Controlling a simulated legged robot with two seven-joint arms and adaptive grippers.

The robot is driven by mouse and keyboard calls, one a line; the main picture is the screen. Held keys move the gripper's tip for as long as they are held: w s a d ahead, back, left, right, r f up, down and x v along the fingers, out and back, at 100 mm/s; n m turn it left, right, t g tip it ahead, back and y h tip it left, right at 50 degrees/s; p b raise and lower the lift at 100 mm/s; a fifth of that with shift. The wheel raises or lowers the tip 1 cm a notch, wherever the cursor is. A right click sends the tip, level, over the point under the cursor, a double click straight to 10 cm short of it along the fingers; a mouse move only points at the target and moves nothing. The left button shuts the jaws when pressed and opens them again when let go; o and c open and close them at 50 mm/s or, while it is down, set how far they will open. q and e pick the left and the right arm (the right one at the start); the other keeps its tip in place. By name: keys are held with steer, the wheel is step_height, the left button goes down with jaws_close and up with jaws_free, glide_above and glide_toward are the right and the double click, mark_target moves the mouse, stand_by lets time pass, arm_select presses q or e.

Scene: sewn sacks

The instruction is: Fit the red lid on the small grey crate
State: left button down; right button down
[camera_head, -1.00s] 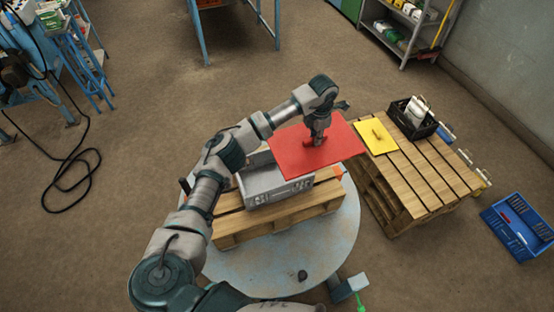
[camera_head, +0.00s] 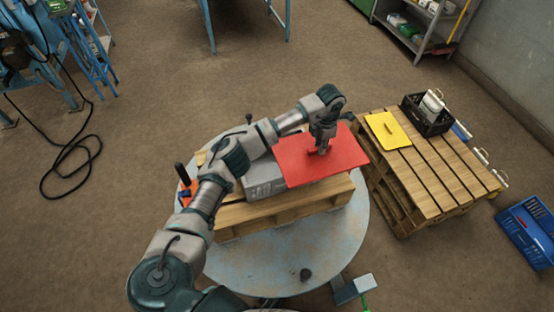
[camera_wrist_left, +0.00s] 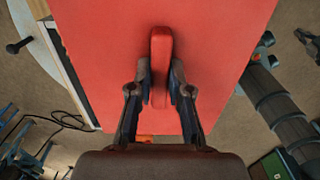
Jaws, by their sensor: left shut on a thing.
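The red lid (camera_head: 341,163) is a flat plate with a red handle. My left gripper (camera_head: 322,149) is shut on that handle; in the left wrist view the two fingers of the gripper (camera_wrist_left: 160,90) close on either side of the handle (camera_wrist_left: 160,55). The small grey crate (camera_head: 264,180) stands on a wooden pallet. The lid covers the right part of the crate in the head view and hides it; the crate's left end shows. I cannot tell whether the lid touches the crate. My right gripper is not in view.
The pallet (camera_head: 240,214) rests on a round pale table (camera_head: 270,265). To the right, another pallet stack (camera_head: 440,180) carries a yellow lid (camera_head: 388,130) and a black crate (camera_head: 424,117). A blue tray (camera_head: 528,235) lies on the floor at far right.

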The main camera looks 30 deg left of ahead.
mark_target(298, 147)
arm_select(q)
steer(key=shift+w+d+f, duration=0.1)
steer(key=shift+f, duration=0.6)
steer(key=a, duration=0.2)
steer(key=s+a, duration=0.1)
steer(key=a, duration=0.2)
steer(key=s+a, duration=0.1)
steer(key=a, duration=0.1)
steer(key=shift+s+a+f, duration=0.1)
steer(key=shift+s+a, duration=0.05)
steer(key=a, duration=0.2)
steer(key=s+a+f, duration=0.1)
steer(key=a, duration=0.5)
steer(key=shift+s+a+f, duration=0.15)
steer(key=shift+s+a, duration=0.05)
steer(key=shift+s, duration=0.15)
steer(key=f, duration=0.3)
steer(key=shift+d+f, duration=0.2)
steer(key=shift+f, duration=0.15)
steer(key=c, duration=1.5)
jaws_free()
steer(key=shift+a+f, duration=0.1)
steer(key=shift+f, duration=0.05)
steer(key=o, duration=0.4)
steer(key=shift+d, duration=0.2)
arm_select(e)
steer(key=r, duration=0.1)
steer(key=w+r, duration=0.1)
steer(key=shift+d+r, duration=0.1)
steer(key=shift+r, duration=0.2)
